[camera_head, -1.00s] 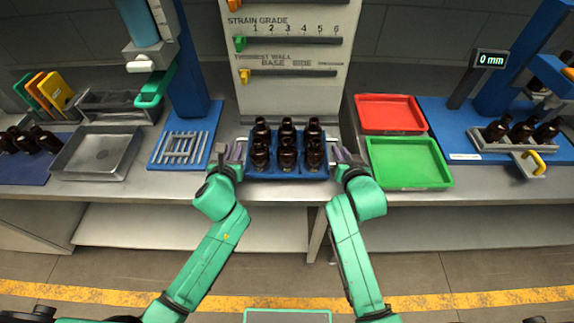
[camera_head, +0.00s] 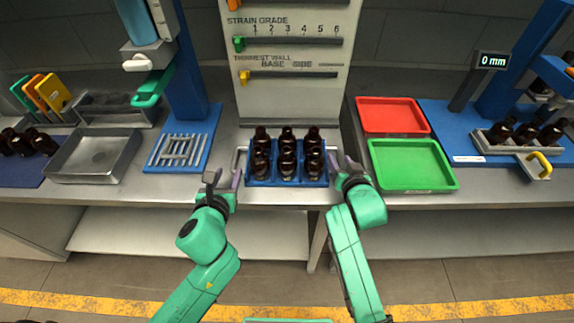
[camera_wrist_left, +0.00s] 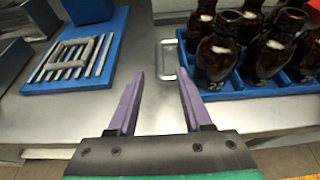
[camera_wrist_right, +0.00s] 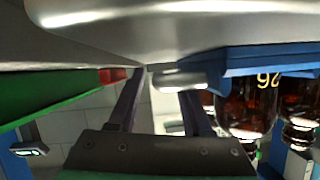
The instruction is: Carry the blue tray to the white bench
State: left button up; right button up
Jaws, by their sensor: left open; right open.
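The blue tray (camera_head: 287,182) stands on the grey bench below the strain grade panel and holds several amber bottles (camera_head: 287,158). It has a pale handle at each end. In the left wrist view the left handle (camera_wrist_left: 168,60) lies just beyond the fingertips of my left gripper (camera_wrist_left: 158,82), which is open and apart from it. In the head view my left gripper (camera_head: 222,180) is at the tray's front left. My right gripper (camera_head: 345,168) is open at the tray's right end. In the right wrist view the right handle (camera_wrist_right: 180,80) is close to my right gripper (camera_wrist_right: 160,84); contact is unclear. I cannot identify the white bench.
A red tray (camera_head: 393,116) and a green tray (camera_head: 412,165) lie to the right. A blue plate with a metal grid (camera_head: 180,149) and a metal tray (camera_head: 95,157) lie to the left. More bottles stand at both far ends. The floor in front is clear.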

pick_arm(q)
jog(key=v, duration=0.4)
pick_arm(e)
jog(key=shift+s, duration=0.15)
jog(key=v, duration=1.1)
jog(key=shift+s+r, duration=0.25)
jog(key=shift+s, duration=0.2)
pick_arm(q)
jog(key=shift+w, duration=0.1)
pick_arm(e)
jog(key=shift+w, duration=0.1)
